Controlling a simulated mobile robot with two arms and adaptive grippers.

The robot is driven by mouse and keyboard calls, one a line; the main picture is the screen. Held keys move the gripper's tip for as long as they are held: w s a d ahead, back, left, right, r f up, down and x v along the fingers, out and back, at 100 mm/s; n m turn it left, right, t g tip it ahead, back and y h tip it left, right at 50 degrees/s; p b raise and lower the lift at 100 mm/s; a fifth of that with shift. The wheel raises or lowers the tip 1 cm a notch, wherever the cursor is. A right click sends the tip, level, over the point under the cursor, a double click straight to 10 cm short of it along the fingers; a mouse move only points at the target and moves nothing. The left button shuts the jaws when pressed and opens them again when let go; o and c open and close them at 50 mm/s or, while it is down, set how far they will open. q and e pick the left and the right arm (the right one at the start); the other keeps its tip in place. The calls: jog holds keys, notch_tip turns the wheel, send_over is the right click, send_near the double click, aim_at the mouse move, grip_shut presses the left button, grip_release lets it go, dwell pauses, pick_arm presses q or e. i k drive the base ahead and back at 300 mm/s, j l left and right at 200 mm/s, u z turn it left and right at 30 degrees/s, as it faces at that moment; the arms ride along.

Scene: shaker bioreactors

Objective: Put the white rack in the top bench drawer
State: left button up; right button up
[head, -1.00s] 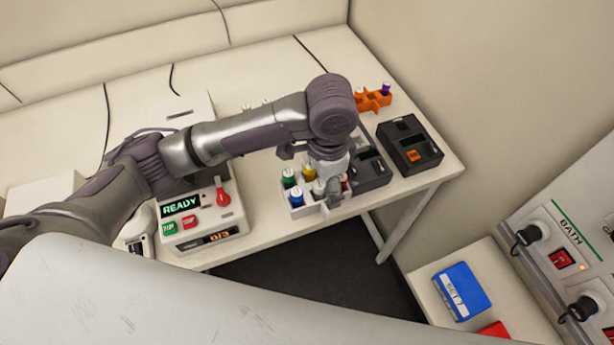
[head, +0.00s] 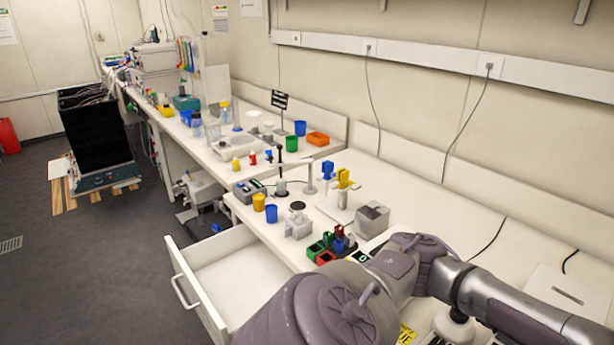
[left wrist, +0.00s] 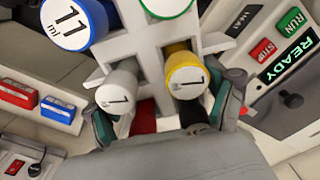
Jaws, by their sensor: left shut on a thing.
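The white rack (left wrist: 133,47) fills much of the left wrist view. It holds tubes with blue (left wrist: 72,20), green (left wrist: 165,6), grey-white (left wrist: 117,93) and yellow (left wrist: 186,72) caps. My left gripper (left wrist: 163,108) is shut on the rack, with dark teal finger pads on either side of it. The rack and this gripper are out of the head view, where only my arm links show. A bench drawer (head: 232,278) just below the benchtop stands pulled out, its inside pale and empty where visible. My arm hides its near right part. My right gripper is not in view.
The dark floor (head: 105,260) left of the drawer is clear. A READY device (left wrist: 290,60) shows in the wrist view.

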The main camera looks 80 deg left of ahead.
aim_at(251, 294)
jog(key=j+u, duration=0.1)
jog(key=u, duration=0.25)
jog(key=k+j+u, duration=0.1)
jog(key=u, duration=0.25)
jog(key=j+u, duration=0.1)
jog(key=u, duration=0.25)
jog(key=j+u, duration=0.2)
jog(key=j, duration=0.3)
jog(key=i+j+u, duration=0.2)
jog(key=j, duration=0.3)
jog(key=j+u, duration=0.15)
jog(key=j, duration=0.35)
jog(key=i+j+u, duration=0.2)
jog(key=j, duration=0.3)
jog(key=k, duration=0.1)
